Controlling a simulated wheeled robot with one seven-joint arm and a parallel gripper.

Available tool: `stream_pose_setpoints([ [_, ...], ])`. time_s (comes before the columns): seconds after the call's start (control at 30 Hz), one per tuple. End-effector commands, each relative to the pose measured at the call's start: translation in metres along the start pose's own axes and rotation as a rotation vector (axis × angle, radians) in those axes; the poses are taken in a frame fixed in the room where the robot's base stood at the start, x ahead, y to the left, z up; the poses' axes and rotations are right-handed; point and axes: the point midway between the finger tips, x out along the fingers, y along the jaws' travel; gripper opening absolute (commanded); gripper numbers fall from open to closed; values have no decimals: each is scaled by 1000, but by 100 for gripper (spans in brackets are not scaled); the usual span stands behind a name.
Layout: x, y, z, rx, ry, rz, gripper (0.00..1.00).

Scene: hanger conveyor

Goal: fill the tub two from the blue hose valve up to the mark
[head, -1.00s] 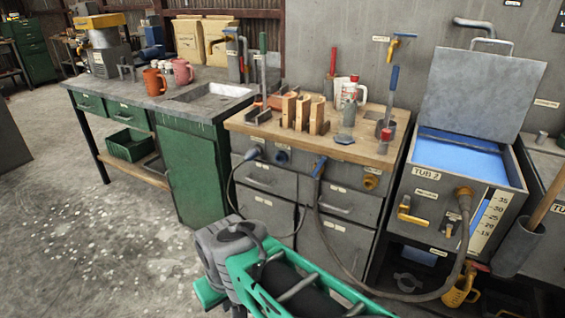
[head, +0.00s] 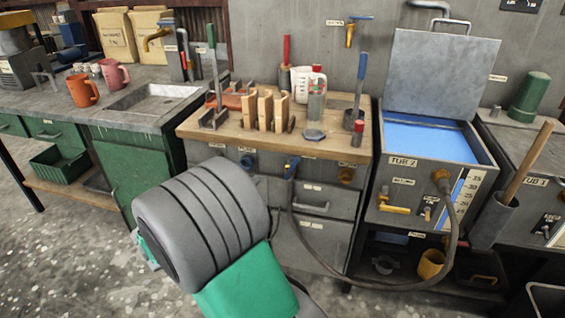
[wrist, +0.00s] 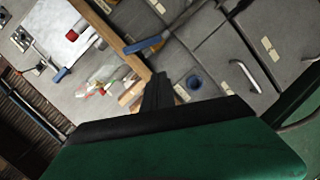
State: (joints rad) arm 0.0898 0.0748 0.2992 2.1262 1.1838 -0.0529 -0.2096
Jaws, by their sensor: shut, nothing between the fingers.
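Tub two (head: 408,192) is a grey metal tub at the right with a "TUB 2" label and its lid (head: 440,75) raised. A bright blue surface (head: 425,140) shows inside. A number scale (head: 469,195) with a blue strip is on its front; the exact level against the mark cannot be read. The blue hose valve (head: 292,166) is on the workbench cabinet front, with a dark hose (head: 449,235) looping to tub two's fitting. In the wrist view my gripper (wrist: 158,88) is shut and empty, apart from the blue valve handle (wrist: 150,42). The head view does not show the fingers.
The wooden bench top (head: 230,128) holds wooden blocks, bottles and upright tools. A yellow-handled tap (head: 394,208) is on tub two. A yellow jug (head: 431,263) stands under it. A neighbouring tub (head: 530,184) and a grey cylinder with a wooden handle (head: 494,222) are at the right.

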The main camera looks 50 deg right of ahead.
Motion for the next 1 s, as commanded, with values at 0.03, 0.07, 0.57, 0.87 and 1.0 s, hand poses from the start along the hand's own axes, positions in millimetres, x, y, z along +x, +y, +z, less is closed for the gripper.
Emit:
stream_pose_setpoints([
  [0.03, 6, 11, -4, -46, 23, 75, 0],
  [0.07, 7, 18, -7, -68, 37, 113, 0],
  [0.57, 84, 42, -18, -97, 60, 174, 0],
  [0.87, 115, 49, 9, -98, 63, 171, 0],
  [1.0, 117, 50, 16, -98, 64, 170, 0],
])
